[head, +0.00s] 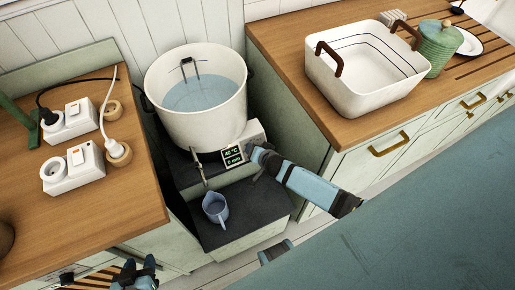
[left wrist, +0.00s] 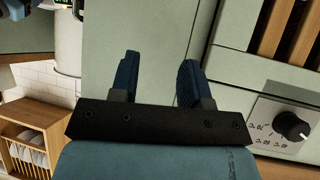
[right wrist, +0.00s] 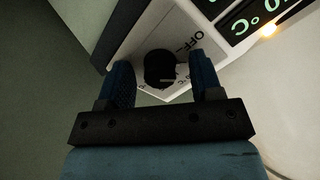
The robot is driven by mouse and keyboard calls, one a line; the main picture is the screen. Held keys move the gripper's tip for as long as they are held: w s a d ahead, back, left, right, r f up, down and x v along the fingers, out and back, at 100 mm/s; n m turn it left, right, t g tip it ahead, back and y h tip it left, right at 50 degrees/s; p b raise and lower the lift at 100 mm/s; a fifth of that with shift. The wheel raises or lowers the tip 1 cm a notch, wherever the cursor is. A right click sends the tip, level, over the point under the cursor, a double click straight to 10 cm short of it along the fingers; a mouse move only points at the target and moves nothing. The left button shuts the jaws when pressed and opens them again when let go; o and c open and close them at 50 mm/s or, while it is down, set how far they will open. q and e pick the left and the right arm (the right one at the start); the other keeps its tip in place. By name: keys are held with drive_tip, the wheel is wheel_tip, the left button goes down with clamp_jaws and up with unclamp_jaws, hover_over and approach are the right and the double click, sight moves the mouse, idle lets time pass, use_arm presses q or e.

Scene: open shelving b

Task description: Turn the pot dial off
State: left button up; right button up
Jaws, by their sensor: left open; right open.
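The white pot (head: 206,128) holds water and stands between the two counters. A white control box (head: 254,131) with green lit displays sits at its front right. The black pot dial (right wrist: 160,66) shows in the right wrist view, on the panel near the "OFF" mark. My right gripper (right wrist: 163,80) is open, with its fingers on either side of the dial; I cannot tell whether they touch it. In the head view it hides the dial. My left gripper (head: 136,274) is open and empty at the bottom left, away from the pot.
A blue jug (head: 215,207) stands on a dark step under the pot's tap. The left counter (head: 120,205) bears sockets with plugs and cords. The right counter (head: 290,50) bears a white basin (head: 345,92) and a green jar (head: 437,48). Another knob (left wrist: 292,126) shows in the left wrist view.

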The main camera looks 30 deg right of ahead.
drive_tip(key=c, duration=0.9)
drive_tip(key=n+p, duration=0.1)
drive_tip(key=n, duration=0.3)
drive_tip(key=shift+p, duration=0.35)
drive_tip(key=n, duration=0.2)
drive_tip(key=shift+n+p, duration=0.3)
drive_tip(key=shift+n, duration=0.7)
